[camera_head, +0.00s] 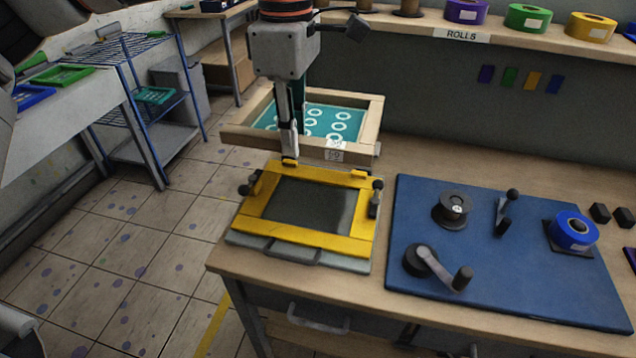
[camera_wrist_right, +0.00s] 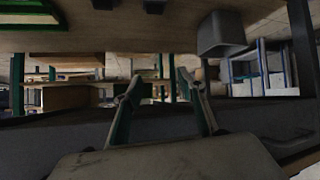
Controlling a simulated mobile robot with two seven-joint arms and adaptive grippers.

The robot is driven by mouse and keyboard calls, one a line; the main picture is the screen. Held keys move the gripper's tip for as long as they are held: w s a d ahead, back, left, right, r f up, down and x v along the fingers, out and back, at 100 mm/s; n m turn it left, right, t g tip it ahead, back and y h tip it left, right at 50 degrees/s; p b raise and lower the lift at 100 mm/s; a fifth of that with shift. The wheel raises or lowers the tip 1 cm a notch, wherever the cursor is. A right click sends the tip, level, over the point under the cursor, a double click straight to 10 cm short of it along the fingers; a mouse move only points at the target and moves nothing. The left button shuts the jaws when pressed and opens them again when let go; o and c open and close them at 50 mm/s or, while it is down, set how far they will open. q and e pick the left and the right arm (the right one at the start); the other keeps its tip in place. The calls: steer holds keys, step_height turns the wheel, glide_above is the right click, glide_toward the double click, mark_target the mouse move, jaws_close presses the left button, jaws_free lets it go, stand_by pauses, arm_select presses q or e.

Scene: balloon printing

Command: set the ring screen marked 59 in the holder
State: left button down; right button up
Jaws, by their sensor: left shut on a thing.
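The ring screen (camera_head: 352,155) has a pale wooden frame, teal mesh with white rings, and a white label on its near rail that appears to read 59. My left gripper (camera_head: 290,158) is shut on the near rail of its frame. The screen hangs behind the holder and looks raised. The holder (camera_head: 303,239) is a yellow frame around a dark centre, with black knobs at both sides, on the table's left end. Its centre is empty. My right gripper (camera_wrist_right: 160,88) shows only in the right wrist view, open and empty.
A blue mat (camera_head: 480,270) right of the holder carries a crank, a spool and a blue roll (camera_head: 573,230). A shelf (camera_head: 480,32) with coloured rolls runs along the back. A blue wire rack (camera_head: 150,100) stands on the floor at left.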

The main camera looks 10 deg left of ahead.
arm_select(q)
steer(key=shift+w+f, duration=0.15)
steer(key=shift+w, duration=0.05)
step_height(320, 180, down, 16)
steer(key=shift+s+r, duration=0.1)
step_height(320, 180, down, 3)
steer(key=shift+f, duration=0.4)
arm_select(e)
steer(key=shift+s+f, duration=0.15)
steer(key=shift+f, duration=0.05)
